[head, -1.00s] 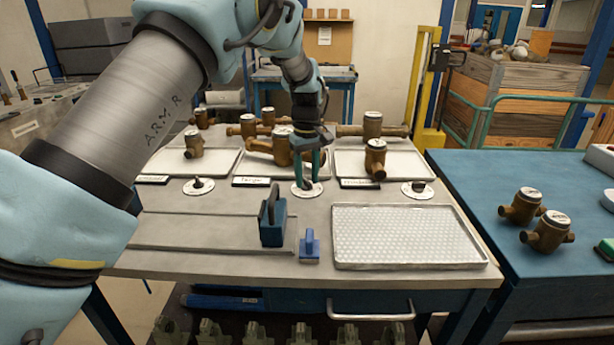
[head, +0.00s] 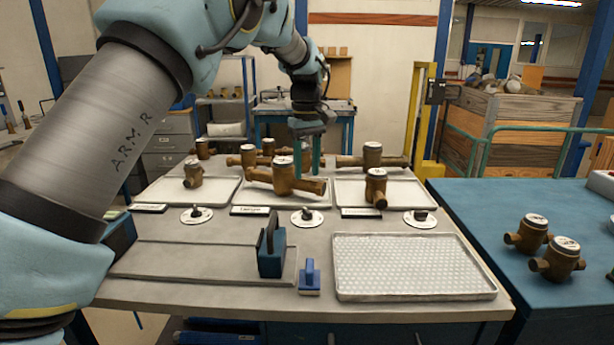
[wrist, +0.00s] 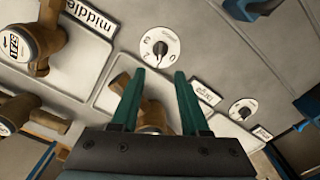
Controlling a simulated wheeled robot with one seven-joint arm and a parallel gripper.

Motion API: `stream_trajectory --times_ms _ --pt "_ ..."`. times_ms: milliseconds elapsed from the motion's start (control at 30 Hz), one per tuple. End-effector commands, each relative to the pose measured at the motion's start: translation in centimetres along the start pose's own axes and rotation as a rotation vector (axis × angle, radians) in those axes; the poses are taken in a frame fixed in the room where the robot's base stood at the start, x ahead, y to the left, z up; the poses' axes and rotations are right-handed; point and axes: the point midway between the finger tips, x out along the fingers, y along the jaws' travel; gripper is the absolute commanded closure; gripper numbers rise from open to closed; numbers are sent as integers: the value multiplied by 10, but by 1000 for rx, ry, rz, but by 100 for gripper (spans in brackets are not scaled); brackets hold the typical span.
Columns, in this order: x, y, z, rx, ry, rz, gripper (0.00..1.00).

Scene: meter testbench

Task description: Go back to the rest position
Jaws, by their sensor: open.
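My gripper (head: 308,172) is open and empty, with two green fingers pointing down. A round white dial with a dark knob (wrist: 160,48) lies just beyond the fingertips there. In the head view the middle dial (head: 308,217) stands clear of the fingers. My arm reaches in from the left.
Left (head: 196,214) and right dials (head: 420,218) sit along the bench. Brass meters stand on and behind the trays. A blue-green holder (head: 272,250), a small blue block (head: 309,277) and a textured tray (head: 410,290) are nearer. A blue table (head: 480,200) with meters stands right.

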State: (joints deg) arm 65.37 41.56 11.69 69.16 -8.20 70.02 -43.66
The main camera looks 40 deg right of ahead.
Motion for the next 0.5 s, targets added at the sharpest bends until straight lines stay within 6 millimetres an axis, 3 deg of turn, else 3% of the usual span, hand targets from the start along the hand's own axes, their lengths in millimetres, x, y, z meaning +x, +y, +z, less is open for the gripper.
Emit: stream_trajectory --times_ms 500 --pt "0 -5 -3 -3 0 1 55"
